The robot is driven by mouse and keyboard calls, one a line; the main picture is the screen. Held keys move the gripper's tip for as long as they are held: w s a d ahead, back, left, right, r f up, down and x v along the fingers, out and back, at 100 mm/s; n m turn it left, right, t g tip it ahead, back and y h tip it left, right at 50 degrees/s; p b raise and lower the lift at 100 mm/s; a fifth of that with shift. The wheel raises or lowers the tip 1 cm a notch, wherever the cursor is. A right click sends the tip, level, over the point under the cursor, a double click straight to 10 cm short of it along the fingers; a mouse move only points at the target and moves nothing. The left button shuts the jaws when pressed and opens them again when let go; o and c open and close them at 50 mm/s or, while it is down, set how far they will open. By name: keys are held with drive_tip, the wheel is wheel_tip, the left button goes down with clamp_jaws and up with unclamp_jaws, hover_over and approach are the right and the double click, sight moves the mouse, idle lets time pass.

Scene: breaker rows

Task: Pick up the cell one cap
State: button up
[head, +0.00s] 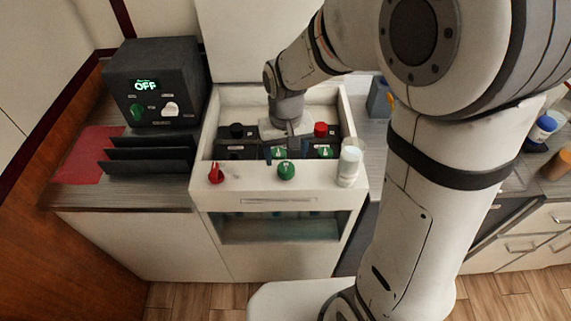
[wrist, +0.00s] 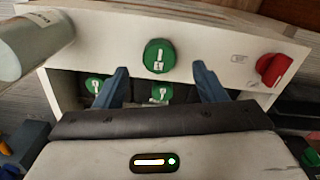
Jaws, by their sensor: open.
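Several caps sit on dark cells inside the white tray: a black cap (head: 237,130) at the back left, a red cap (head: 320,129) at the back right, and a middle green cap (head: 282,152) and a right green cap (head: 325,151) near the front wall. I cannot read which is cell one. My gripper (head: 283,148) is open and empty, pointing down into the tray over the middle. In the wrist view its blue fingers (wrist: 160,78) stand apart, with the middle green cap (wrist: 160,93) showing between them. The right green cap (wrist: 97,85) is beside the left finger. The cells' lower parts are hidden.
The front panel (head: 245,190) carries a red knob (head: 215,173) and a green knob (head: 286,171). A white bottle (head: 349,165) stands at its right end. A dark box reading OFF (head: 150,85) and black fins (head: 150,155) stand to the left.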

sight(286, 167)
wheel_tip(286, 167, down, 6)
drive_tip(key=shift+p, duration=0.45)
drive_tip(key=shift+c, duration=0.2)
drive_tip(key=c, duration=1)
wheel_tip(286, 167, up, 10)
drive_tip(key=shift+r+b, duration=0.1)
drive_tip(key=shift+b, duration=0.2)
